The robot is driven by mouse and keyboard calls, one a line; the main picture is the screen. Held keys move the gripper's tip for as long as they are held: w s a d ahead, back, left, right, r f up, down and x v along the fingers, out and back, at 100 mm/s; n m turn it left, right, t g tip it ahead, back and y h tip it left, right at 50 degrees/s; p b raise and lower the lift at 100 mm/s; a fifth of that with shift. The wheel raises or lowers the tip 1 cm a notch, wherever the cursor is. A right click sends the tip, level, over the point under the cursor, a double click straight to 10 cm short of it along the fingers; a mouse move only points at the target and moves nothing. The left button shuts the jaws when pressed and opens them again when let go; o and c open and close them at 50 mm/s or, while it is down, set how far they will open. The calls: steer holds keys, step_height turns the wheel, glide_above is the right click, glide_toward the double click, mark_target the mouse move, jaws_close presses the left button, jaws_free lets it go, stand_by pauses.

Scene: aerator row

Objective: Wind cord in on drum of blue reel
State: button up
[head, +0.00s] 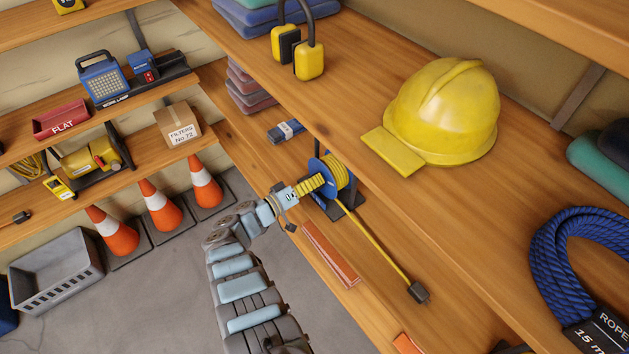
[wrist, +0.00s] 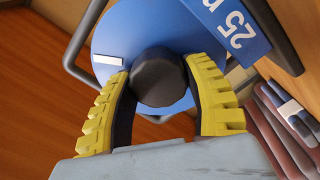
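The blue reel (head: 317,168) stands on the lower shelf at the right, with yellow cord (head: 340,173) wound on its drum. A length of cord (head: 375,242) runs from it across the shelf to a dark end block (head: 418,292). In the wrist view the reel's blue face (wrist: 115,42) fills the top middle, with a dark round knob (wrist: 158,78) in front. My gripper (wrist: 158,75) has its yellow fingers on both sides of this knob and looks shut on it. The head view shows my gripper (head: 311,185) at the reel's left side; the knob is hidden there.
A yellow hard hat (head: 445,110) and ear defenders (head: 300,50) lie on the shelf above the reel. A blue packet (head: 286,131) lies behind the reel, and an orange-red bar (head: 331,254) lies at the front edge. Blue rope (head: 575,265) is at the right.

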steer(key=c, duration=0.4)
steer(key=shift+c, duration=0.2)
